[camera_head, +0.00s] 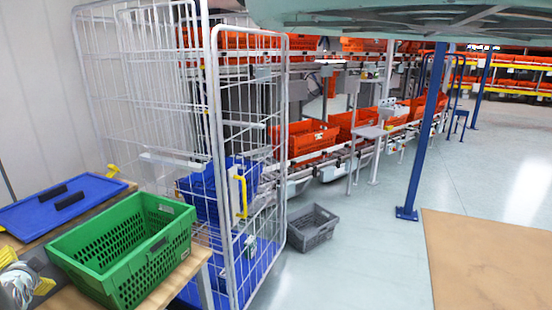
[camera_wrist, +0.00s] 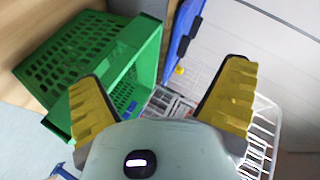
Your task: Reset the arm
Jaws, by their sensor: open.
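My gripper (camera_wrist: 162,74) shows in the wrist view with its two yellow ridged fingers spread wide apart. It is open, and nothing is between the fingers. A green crate (camera_wrist: 72,62) lies beyond the left finger, and a blue panel (camera_wrist: 184,32) shows between the fingers towards the top. In the head view a grey-white part with a yellow piece sits at the bottom left corner, beside the green crate (camera_head: 172,242); I cannot tell for sure whether it is my gripper.
A wooden table (camera_head: 190,272) carries the green crate and a blue panel (camera_head: 40,212). A wire cage trolley (camera_head: 214,150) holding a blue crate (camera_head: 204,200) stands close behind. A grey crate (camera_head: 311,228) lies on the floor.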

